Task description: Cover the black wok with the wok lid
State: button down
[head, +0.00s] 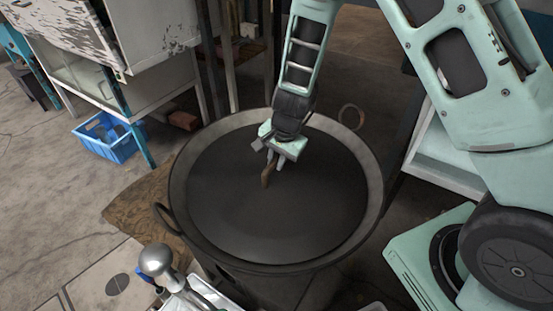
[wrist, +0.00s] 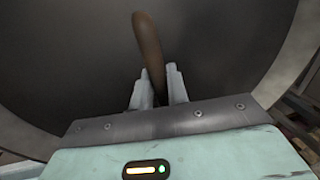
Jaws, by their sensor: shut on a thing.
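The black wok (head: 178,185) stands in the middle of the head view, with a wide grey rim and a ring handle on two sides. The dark round wok lid (head: 300,215) lies within the wok's rim and looks roughly level. Its brown curved handle (head: 265,180) sticks up near the middle. My gripper (head: 273,163) is shut on this handle, reaching down from above. In the wrist view the brown handle (wrist: 148,45) passes between the two fingers (wrist: 157,88). I cannot tell whether the lid's edge touches the wok all round.
A blue crate (head: 108,138) sits on the floor at left, by a worn white cabinet (head: 150,85). A silver round-topped object (head: 156,260) stands close to the wok's front left. A white shelf unit (head: 440,165) is at right.

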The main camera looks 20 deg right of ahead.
jog(key=shift+f, duration=0.15)
jog(key=c, duration=1.3)
grip_release()
notch_tip(320, 180, up, 17)
jog(key=s+d+p, duration=0.2)
jog(key=p, duration=0.3)
jog(key=shift+s, duration=0.35)
jog(key=s+a+r+n+g+y+p, duration=0.15)
jog(key=s+a+r+n+p, duration=0.25)
jog(key=s+a+r+n, duration=0.55)
jog(key=s+r+n+p, duration=0.1)
jog(key=s+r+n, duration=0.1)
jog(key=s, duration=0.3)
jog(key=s+r+n+h+p, duration=0.1)
jog(key=s+r+n, duration=0.1)
jog(key=s+n, duration=0.1)
jog(key=s+d+r+n+h+p, duration=0.1)
jog(key=s+r+n, duration=0.1)
jog(key=s, duration=0.4)
jog(key=shift+s+n, duration=0.35)
jog(key=shift+n, duration=0.5)
